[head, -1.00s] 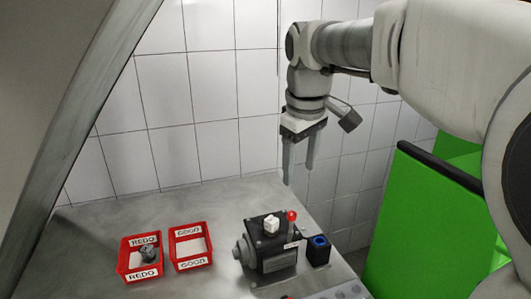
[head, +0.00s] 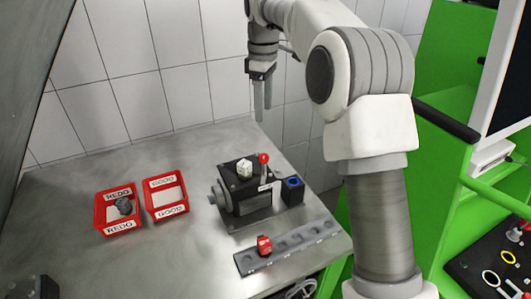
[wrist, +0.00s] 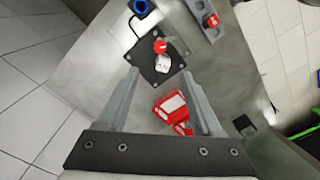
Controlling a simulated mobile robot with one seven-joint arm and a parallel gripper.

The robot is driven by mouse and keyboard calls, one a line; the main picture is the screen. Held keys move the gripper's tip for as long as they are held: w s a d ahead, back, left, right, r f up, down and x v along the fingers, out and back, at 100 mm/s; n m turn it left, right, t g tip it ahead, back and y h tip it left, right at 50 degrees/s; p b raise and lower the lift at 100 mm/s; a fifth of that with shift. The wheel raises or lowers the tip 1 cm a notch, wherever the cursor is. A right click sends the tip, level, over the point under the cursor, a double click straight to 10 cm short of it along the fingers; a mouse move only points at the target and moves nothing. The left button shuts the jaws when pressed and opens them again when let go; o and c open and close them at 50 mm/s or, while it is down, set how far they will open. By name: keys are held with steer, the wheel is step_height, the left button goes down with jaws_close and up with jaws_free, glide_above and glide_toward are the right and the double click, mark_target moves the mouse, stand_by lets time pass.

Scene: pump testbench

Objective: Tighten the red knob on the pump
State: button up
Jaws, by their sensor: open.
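The pump (head: 248,200) is a dark block on the grey bench, with a round grey boss on its left side. A red ball knob (head: 264,158) on a thin stalk and a white knob (head: 244,169) stand on its top. In the wrist view the red knob (wrist: 159,45) and white knob (wrist: 164,64) lie beyond and between the fingertips. My gripper (head: 263,102) hangs with its fingers down, above and apart from the pump. Its two fingers (wrist: 160,74) are spread and empty in the wrist view.
A black block with a blue ring (head: 292,184) stands right of the pump. A grey rail (head: 300,241) bearing a red-topped piece (head: 264,245) lies in front. Red REDO (head: 119,227) and GOOD (head: 169,212) trays sit left; REDO holds a grey part. The bench's front left is mostly clear.

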mark_target(264, 155)
step_height(264, 155, down, 15)
steer(key=shift+f, duration=0.15)
steer(key=shift+c, duration=0.2)
jaws_close()
